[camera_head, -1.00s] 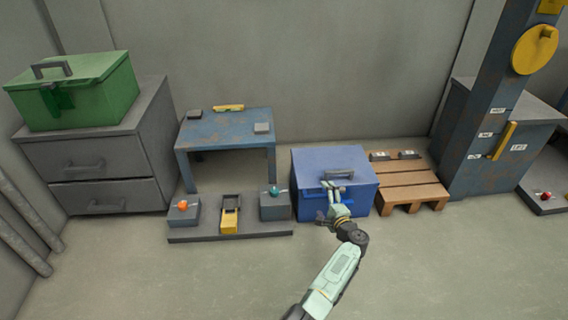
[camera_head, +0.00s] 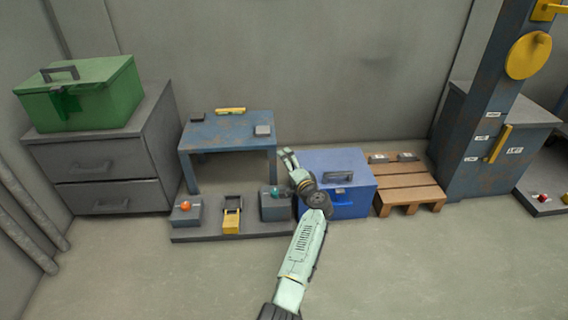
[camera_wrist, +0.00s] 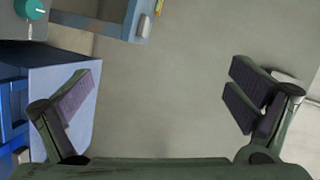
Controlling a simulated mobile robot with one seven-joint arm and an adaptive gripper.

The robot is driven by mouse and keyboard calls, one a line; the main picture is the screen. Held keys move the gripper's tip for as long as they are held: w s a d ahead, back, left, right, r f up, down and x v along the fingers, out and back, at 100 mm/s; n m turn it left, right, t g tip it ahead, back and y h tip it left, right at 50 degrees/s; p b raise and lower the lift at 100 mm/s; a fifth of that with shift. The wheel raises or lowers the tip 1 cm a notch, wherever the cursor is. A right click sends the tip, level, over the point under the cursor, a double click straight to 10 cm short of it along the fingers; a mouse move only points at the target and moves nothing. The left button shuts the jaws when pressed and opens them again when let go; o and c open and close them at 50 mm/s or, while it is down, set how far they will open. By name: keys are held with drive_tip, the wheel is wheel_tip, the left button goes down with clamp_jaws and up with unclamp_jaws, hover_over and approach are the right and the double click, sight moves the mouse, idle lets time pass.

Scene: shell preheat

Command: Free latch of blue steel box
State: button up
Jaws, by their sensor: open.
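The blue steel box (camera_head: 349,165) stands on the floor right of the small table, with its lid down and a grey handle on top. A brighter blue fitting (camera_head: 343,196) shows on its front; I cannot tell whether this is the latch or its state. My gripper (camera_head: 289,156) is at the box's left side, near the top, apart from the front. In the wrist view its fingers are spread wide and empty (camera_wrist: 160,97). The box also shows there at the left edge (camera_wrist: 75,75), partly behind one finger. My wrist hides the box's front left corner.
The blue table (camera_head: 228,130) and a floor panel with a teal knob (camera_head: 275,190) and an orange knob (camera_head: 185,206) lie left. A wooden pallet (camera_head: 410,182) is right of the box. A green box (camera_head: 85,95) sits on drawers. The front floor is clear.

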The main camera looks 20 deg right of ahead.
drive_tip(key=shift+w+a+r+n, duration=0.3)
drive_tip(key=shift+a+r, duration=0.4)
drive_tip(key=shift+r, duration=0.05)
